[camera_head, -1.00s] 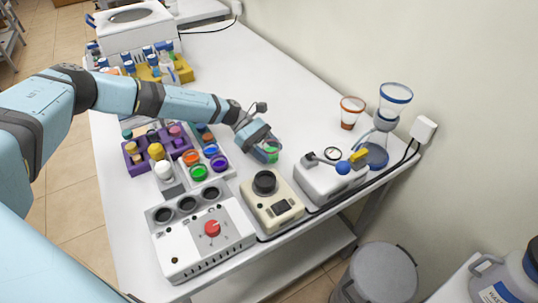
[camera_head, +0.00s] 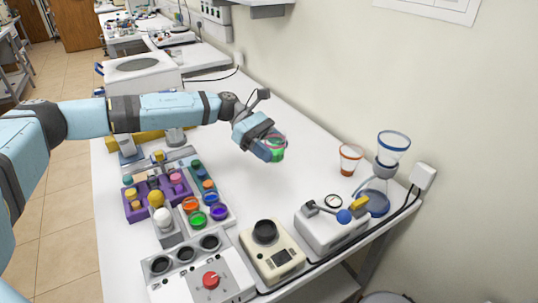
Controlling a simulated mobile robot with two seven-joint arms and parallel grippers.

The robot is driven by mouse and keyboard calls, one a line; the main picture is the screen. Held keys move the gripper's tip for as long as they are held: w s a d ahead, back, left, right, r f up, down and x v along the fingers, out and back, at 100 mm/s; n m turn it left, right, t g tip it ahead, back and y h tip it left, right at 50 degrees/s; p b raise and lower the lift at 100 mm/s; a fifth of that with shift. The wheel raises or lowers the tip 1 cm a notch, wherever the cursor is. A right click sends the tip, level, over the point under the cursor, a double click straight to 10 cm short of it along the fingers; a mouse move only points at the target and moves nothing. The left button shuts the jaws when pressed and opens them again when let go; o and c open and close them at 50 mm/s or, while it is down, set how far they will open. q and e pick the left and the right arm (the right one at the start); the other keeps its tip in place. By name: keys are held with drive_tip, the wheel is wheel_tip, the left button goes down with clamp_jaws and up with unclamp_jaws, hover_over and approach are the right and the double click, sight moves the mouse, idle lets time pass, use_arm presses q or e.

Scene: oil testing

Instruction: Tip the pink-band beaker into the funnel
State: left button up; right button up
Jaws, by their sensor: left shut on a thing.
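My left gripper (camera_head: 263,146) is shut on a clear beaker (camera_head: 277,149) with green showing in it. The gripper's fingers hide part of it, and I cannot make out the colour of its band. The beaker looks about upright above the white table. A blue-rimmed clear funnel (camera_head: 393,146) stands at the right end of the table, over a blue-based vessel (camera_head: 373,203). The held beaker is well to the left of the funnel and apart from it. My right gripper is not in view.
An orange-rimmed cup (camera_head: 349,160) stands just left of the funnel. A white device with a blue knob (camera_head: 331,222) is in front of it. A beige device (camera_head: 271,254) and coloured jars (camera_head: 205,202) are nearer. The table between beaker and cup is clear.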

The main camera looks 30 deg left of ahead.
use_arm(q)
drive_tip(key=w+d+r+n+t+p, duration=0.2)
drive_tip(key=w+d+r+t+p, duration=0.1)
drive_tip(key=d+p, duration=0.3)
drive_tip(key=w+d+r+n+t+y+p, duration=0.1)
drive_tip(key=w+d+r+n+t+p, duration=0.2)
drive_tip(key=d, duration=0.8)
drive_tip(key=w+d+r+n+t+p, duration=0.3)
drive_tip(key=w+d+p, duration=0.3)
drive_tip(key=d+p, duration=0.3)
drive_tip(key=shift+w+r+p, duration=0.15)
drive_tip(key=shift+w+p, duration=0.15)
drive_tip(key=shift+p, duration=0.1)
drive_tip(key=shift+d+r+y, duration=0.1)
drive_tip(key=shift+d+y, duration=0.2)
drive_tip(key=shift+d, duration=0.2)
drive_tip(key=shift+f+b, duration=0.2)
drive_tip(key=shift+b, duration=0.2)
drive_tip(key=shift+s+n+b, duration=0.1)
drive_tip(key=shift+n+b, duration=0.3)
drive_tip(key=shift+b, duration=0.1)
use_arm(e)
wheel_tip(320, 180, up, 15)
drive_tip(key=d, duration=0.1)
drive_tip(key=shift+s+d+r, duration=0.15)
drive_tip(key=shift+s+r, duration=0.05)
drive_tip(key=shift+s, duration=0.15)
